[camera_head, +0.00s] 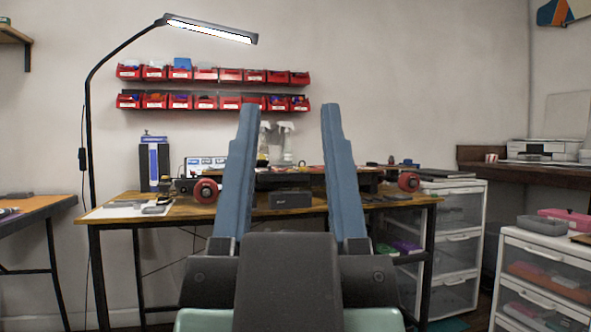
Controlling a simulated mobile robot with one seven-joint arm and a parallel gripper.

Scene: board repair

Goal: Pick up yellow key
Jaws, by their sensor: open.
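My gripper (289,110) is in the middle of the picture, pointing up and away from me. Its two blue fingers stand wide apart with nothing held between them. The wooden workbench (120,210) stands beyond it against the wall. I cannot make out a yellow key for certain. Small items on the bench are too small to tell apart, and my fingers and gripper body hide parts of the bench.
A skateboard with red wheels (206,191) lies across the bench. A dark box (290,199) sits near the bench's front edge. A lamp (210,29) arches over the left side. White drawer units (462,183) stand at right, and another table (50,205) at left.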

